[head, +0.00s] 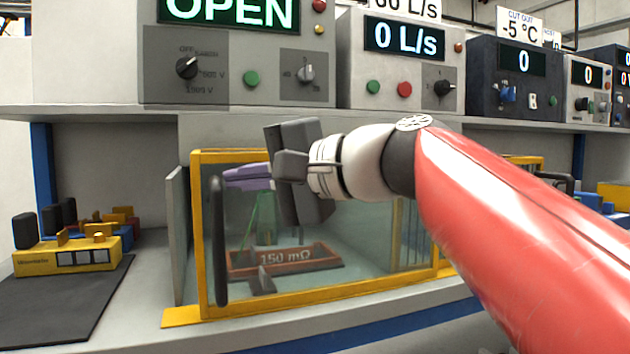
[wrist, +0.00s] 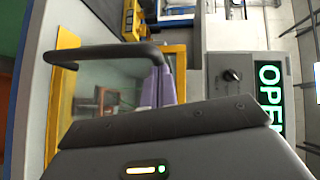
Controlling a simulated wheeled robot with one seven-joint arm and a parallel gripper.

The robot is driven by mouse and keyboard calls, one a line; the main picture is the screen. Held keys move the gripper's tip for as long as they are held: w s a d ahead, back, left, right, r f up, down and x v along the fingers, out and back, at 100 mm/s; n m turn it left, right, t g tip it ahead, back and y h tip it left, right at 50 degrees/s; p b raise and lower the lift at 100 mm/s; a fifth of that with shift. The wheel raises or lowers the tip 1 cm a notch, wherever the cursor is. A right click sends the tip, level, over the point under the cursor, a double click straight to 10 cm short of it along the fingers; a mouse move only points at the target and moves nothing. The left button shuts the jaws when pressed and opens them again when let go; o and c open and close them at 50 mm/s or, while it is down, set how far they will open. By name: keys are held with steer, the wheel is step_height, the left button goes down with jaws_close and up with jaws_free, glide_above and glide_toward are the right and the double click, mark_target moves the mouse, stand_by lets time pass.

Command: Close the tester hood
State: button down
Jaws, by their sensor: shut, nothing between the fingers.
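The tester hood (head: 320,294) is a yellow-framed clear box under the shelf. A black upright handle (head: 219,245) is on its left front edge; the handle (wrist: 100,53) also shows in the wrist view. My gripper (head: 232,174) is in front of the hood, its purple fingers together and empty, pointing left near the handle's top. In the wrist view the fingertips (wrist: 158,68) appear close to the handle's bent end; whether they touch is unclear. The tester display (head: 230,10) above reads OPEN. How far the hood stands open is hard to tell.
A brown block marked 150 mΩ (head: 285,259) sits inside the hood. Several instruments line the shelf (head: 80,110) above. A grey panel (head: 174,235) stands left of the hood.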

steer(key=a, duration=0.1)
steer(key=s+a, duration=0.1)
steer(key=a, duration=0.1)
steer(key=s+a, duration=0.1)
steer(key=a, duration=0.1)
steer(key=shift+a, duration=0.25)
steer(key=shift+s, duration=0.1)
